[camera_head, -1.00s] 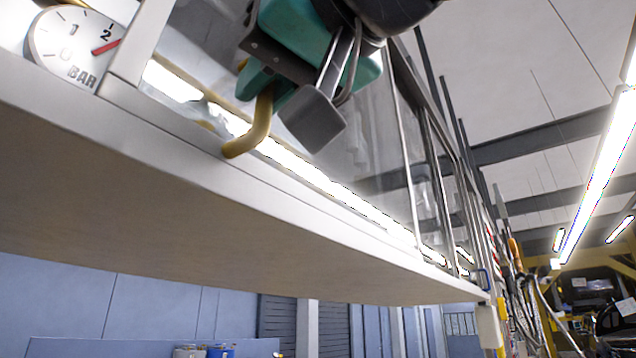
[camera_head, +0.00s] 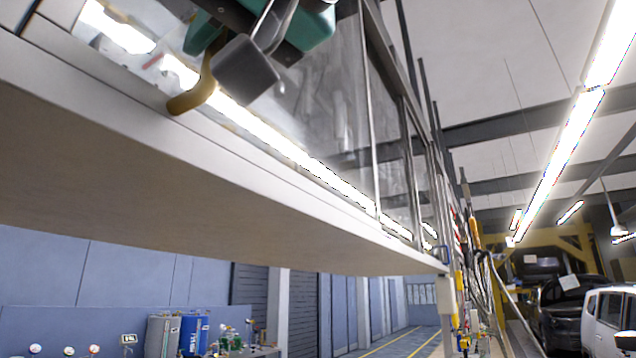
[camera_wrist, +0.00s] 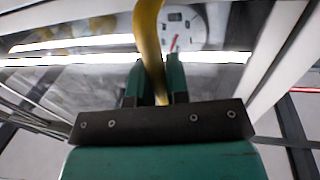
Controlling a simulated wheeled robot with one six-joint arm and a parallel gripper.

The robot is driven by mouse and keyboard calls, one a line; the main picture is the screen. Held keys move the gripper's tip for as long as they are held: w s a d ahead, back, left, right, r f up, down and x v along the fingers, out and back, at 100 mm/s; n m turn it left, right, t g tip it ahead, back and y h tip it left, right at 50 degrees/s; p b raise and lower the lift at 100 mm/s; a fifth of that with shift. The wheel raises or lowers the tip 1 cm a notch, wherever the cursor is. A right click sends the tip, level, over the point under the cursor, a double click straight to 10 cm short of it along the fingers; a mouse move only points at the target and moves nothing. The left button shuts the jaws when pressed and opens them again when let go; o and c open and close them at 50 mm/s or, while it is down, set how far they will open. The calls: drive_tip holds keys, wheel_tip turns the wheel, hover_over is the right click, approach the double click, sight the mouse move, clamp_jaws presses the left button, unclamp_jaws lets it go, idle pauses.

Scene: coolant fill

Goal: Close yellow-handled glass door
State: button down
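The glass door (camera_head: 310,115) is a clear pane in a pale frame at the upper middle of the head view, with bright light reflections along its lower edge. Its yellow handle (camera_head: 190,98) curves down beside my gripper at the upper left. In the wrist view the yellow handle (camera_wrist: 150,45) runs down between the two teal fingers of my gripper (camera_wrist: 155,80), which are close on both sides of it. The gripper appears shut on the handle. Most of the gripper is cut off at the top of the head view. I cannot tell how far the door stands open.
A wide pale ledge (camera_head: 150,180) lies below the glass. A round gauge (camera_wrist: 185,28) shows behind the handle in the wrist view. A blue drum (camera_head: 195,333) and grey drum (camera_head: 160,335) stand low at the back. Vehicles (camera_head: 570,310) are far right, beyond open floor.

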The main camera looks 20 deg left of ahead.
drive_tip(key=c, duration=1.1)
unclamp_jaws()
drive_tip(key=shift+s+r, duration=0.1)
drive_tip(key=shift+s, duration=0.35)
drive_tip(key=shift+w, duration=0.15)
drive_tip(key=shift+w, duration=0.1)
drive_tip(key=shift+b+v, duration=2.6)
drive_tip(key=shift+v, duration=6.1)
